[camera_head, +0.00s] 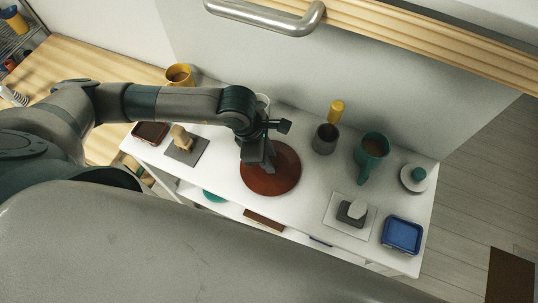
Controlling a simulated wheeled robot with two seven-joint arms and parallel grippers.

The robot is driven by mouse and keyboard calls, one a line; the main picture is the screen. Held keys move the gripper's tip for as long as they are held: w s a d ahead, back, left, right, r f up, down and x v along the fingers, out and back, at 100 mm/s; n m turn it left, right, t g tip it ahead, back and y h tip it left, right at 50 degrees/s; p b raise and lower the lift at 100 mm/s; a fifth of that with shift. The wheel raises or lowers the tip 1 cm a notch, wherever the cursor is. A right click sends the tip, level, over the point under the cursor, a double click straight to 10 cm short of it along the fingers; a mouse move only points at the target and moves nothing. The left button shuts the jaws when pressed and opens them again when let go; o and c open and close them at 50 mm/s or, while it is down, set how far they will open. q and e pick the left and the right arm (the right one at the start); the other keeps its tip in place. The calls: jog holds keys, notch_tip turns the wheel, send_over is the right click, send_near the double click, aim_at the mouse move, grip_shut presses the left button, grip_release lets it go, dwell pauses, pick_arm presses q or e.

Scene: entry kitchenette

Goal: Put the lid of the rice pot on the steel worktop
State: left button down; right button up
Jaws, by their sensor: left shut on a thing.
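A round reddish-brown disc, which looks like the lid of the rice pot (272,182), is under my left gripper (267,163) at the middle of the white-topped unit. My left gripper points down and is shut on the lid near its middle; the jaws hide the grip point. I cannot tell whether the lid rests on something or is held just above the surface. No rice pot body shows clearly. I cannot pick out a surface that is plainly steel; the unit's top (307,212) looks white. My right gripper is not in view.
A blue tray (402,236) is at the right end. A figure on a grey square (183,153) is left. A wooden surface (110,70) lies beyond.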

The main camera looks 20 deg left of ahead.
pick_arm(q)
jog(key=shift+f, duration=0.2)
jog(key=c, duration=1.4)
grip_release()
jog(key=shift+r, duration=0.1)
jog(key=shift+r, duration=0.2)
jog(key=shift+a+r, duration=0.1)
jog(key=shift+r, duration=0.15)
jog(key=b+v, duration=0.3)
jog(key=v, duration=0.8)
jog(key=shift+s+r+b, duration=0.1)
jog(key=shift+r+b, duration=0.05)
jog(key=shift+b, duration=0.25)
